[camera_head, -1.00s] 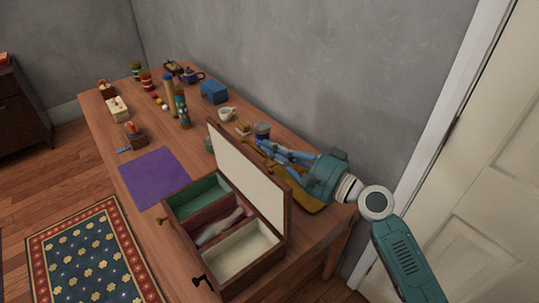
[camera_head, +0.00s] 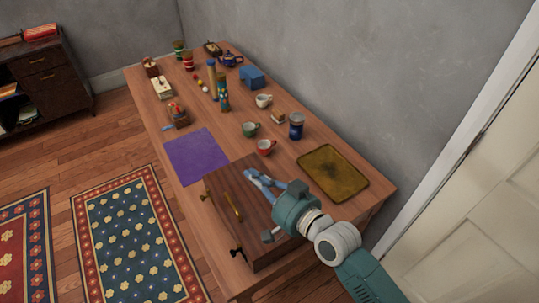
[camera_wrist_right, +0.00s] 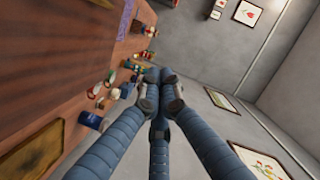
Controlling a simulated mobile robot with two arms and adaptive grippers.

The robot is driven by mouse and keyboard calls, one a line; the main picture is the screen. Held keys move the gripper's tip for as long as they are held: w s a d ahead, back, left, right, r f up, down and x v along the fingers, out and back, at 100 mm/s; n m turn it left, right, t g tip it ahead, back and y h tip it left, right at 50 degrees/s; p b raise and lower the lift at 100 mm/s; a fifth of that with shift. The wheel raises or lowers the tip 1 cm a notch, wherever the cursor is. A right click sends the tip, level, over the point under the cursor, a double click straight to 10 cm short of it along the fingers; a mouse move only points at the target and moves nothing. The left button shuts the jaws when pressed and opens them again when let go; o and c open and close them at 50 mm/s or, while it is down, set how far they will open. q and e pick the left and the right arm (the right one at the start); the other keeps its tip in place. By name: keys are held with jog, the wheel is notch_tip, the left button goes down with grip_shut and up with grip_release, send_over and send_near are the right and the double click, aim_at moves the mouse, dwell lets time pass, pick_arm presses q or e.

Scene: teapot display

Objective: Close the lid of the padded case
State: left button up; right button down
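The padded case (camera_head: 250,222) is a dark brown wooden box at the near end of the table. Its lid lies down over the box, and the compartments inside are hidden. A brass-coloured handle and dark latches show on its left side. My right gripper (camera_head: 252,177) is over the far right part of the lid, its blue fingers low against or just above it; I cannot tell if they touch. In the right wrist view the fingertips (camera_wrist_right: 160,84) come together with nothing between them. My left gripper is in neither view.
A purple mat (camera_head: 195,155) lies beyond the case. A dark yellow tray (camera_head: 332,172), a blue jar (camera_head: 296,127), a red cup (camera_head: 266,148) and a green cup (camera_head: 249,130) stand near my right gripper. The wall runs behind the table.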

aim_at(236, 210)
jog(key=s+a+f+n, duration=0.1)
jog(key=f, duration=0.1)
jog(key=s+a+f+n+h, duration=0.1)
jog(key=a+f, duration=0.1)
jog(key=s+a+f+n, duration=0.1)
jog(key=f, duration=0.1)
jog(key=shift+a+n+h, duration=0.15)
jog(key=shift+n+h, duration=0.15)
jog(key=shift+n, duration=0.1)
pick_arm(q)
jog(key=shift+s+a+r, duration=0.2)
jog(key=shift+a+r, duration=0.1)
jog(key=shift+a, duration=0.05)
pick_arm(e)
jog(key=shift+s+a+f, duration=0.2)
jog(key=shift+a+f, duration=0.05)
jog(key=shift+f, duration=0.25)
jog(key=shift+s+a+f, duration=0.15)
jog(key=shift+a+f, duration=0.05)
jog(key=shift+f, duration=0.3)
